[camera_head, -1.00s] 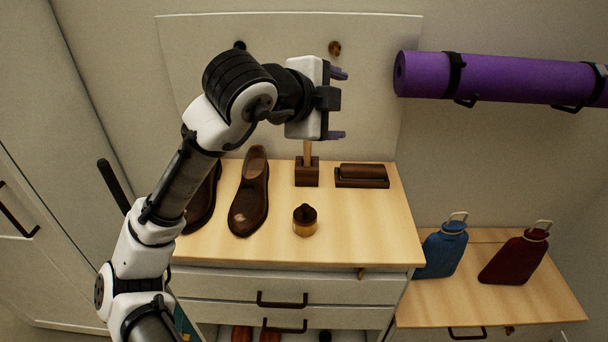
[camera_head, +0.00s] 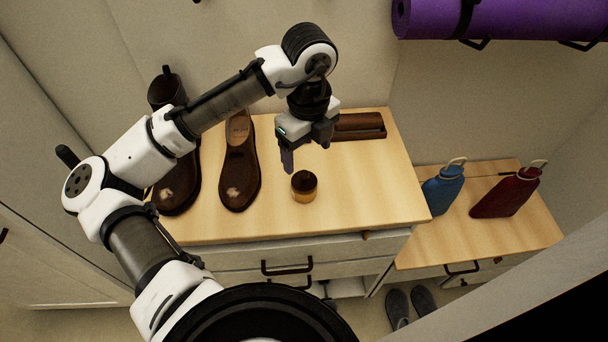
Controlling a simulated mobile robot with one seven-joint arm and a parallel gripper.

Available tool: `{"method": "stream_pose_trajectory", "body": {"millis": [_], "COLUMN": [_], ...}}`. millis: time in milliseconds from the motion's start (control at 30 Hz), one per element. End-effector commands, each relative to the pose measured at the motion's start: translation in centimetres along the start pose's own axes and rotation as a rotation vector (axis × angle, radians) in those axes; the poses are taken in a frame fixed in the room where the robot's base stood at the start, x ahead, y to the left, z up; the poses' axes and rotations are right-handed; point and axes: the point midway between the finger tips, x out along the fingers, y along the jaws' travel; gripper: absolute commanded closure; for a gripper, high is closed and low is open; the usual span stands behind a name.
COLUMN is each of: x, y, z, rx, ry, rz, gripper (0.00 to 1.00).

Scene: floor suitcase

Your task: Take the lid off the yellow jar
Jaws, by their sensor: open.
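The yellow jar (camera_head: 304,193) stands upright on the wooden cabinet top, right of the brown shoes. Its dark brown lid (camera_head: 304,181) sits on top of it. My gripper (camera_head: 305,158) is open and empty, pointing down above and just behind the jar. One finger hangs left of the jar's line and the other is partly hidden by the gripper body. The fingers appear apart from the jar and lid.
Brown shoes (camera_head: 239,170) stand left of the jar. A brown brush-like block (camera_head: 358,127) lies behind it to the right. Blue (camera_head: 443,190) and red (camera_head: 508,193) bottles stand on the lower right cabinet. The cabinet top around the jar's front and right is clear.

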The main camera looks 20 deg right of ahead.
Motion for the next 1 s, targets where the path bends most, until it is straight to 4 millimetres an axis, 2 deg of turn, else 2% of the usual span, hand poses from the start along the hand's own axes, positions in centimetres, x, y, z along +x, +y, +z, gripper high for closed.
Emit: {"method": "stream_pose_trajectory", "body": {"millis": [100, 367, 633, 933, 1000], "x": [1.6, 3.4, 7.0, 7.7, 7.7], "y": [0.0, 0.2, 0.4, 0.4, 0.4], "z": [0.0, 0.2, 0.4, 0.4, 0.4], "rx": [-0.002, -0.003, -0.001, -0.001, -0.001], "ry": [0.0, 0.0, 0.0, 0.0, 0.0], "rz": [0.0, 0.0, -0.001, -0.003, -0.003], "gripper": [0.23, 0.23, 0.23, 0.23, 0.32]}}
